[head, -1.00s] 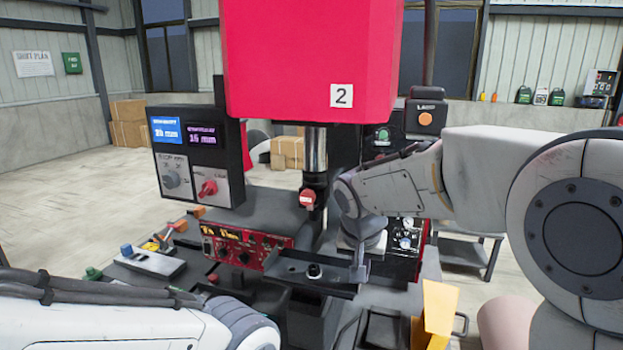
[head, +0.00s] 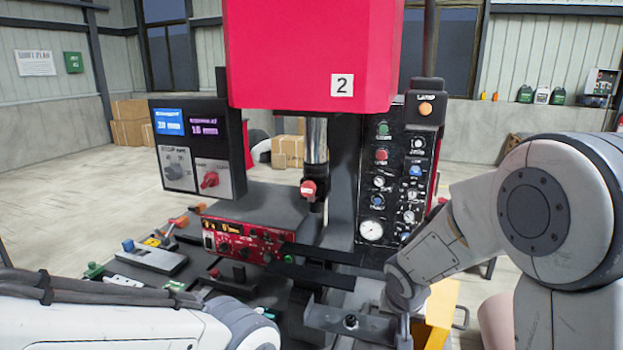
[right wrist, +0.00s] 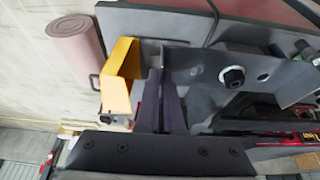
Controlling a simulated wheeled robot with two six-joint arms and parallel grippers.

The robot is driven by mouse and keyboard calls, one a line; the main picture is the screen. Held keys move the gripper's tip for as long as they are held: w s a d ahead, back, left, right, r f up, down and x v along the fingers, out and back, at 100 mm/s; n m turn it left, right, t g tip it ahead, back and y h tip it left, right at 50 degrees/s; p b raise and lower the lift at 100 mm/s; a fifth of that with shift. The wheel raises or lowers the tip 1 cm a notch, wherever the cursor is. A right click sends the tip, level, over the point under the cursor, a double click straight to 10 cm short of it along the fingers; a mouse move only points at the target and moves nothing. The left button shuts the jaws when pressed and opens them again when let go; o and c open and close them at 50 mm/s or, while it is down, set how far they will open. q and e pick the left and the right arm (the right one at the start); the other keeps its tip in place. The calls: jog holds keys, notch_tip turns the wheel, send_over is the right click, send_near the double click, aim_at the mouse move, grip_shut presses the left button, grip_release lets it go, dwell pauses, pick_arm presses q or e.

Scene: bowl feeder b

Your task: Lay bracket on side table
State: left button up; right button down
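The bracket is a dark grey angled plate with a round black stud on its face. It hangs low in the middle of the head view (head: 350,325) and fills the upper centre of the right wrist view (right wrist: 205,68). My right gripper (head: 403,328) is closed on the bracket's right end, and its two dark fingers (right wrist: 160,105) show in the right wrist view. The bracket is held in the air in front of the press. A side table is mostly hidden behind my right arm; I cannot make out its top. My left gripper is out of view; only its arm shows.
The red press (head: 310,50) stands ahead, with a control panel (head: 395,170) on its right and a display box (head: 200,148) on its left. Two black rails (head: 315,275) lie behind the bracket. A yellow bin (head: 442,300) and pink cylinder (head: 496,322) are at right.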

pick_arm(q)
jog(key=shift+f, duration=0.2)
pick_arm(e)
jog(key=s+a+f+n+y, duration=0.1)
jog(key=s+a+f+n, duration=0.2)
jog(key=a, duration=0.8)
notch_tip(320, 180, down, 4)
jog(key=s, duration=0.2)
jog(key=shift+s+n, duration=0.3)
jog(key=shift+s, duration=0.05)
jog(key=shift+w+r+y, duration=0.1)
jog(key=shift+r+y, duration=0.05)
jog(key=shift+y, duration=0.15)
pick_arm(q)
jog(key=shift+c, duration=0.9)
pick_arm(e)
jog(key=n+y, duration=0.1)
jog(key=n, duration=0.1)
jog(key=w+a+n, duration=0.1)
jog(key=n, duration=0.2)
jog(key=a+n+y, duration=0.1)
jog(key=n, duration=0.1)
jog(key=shift+w+r+n+g+y, duration=0.3)
jog(key=shift+w+r+n, duration=0.1)
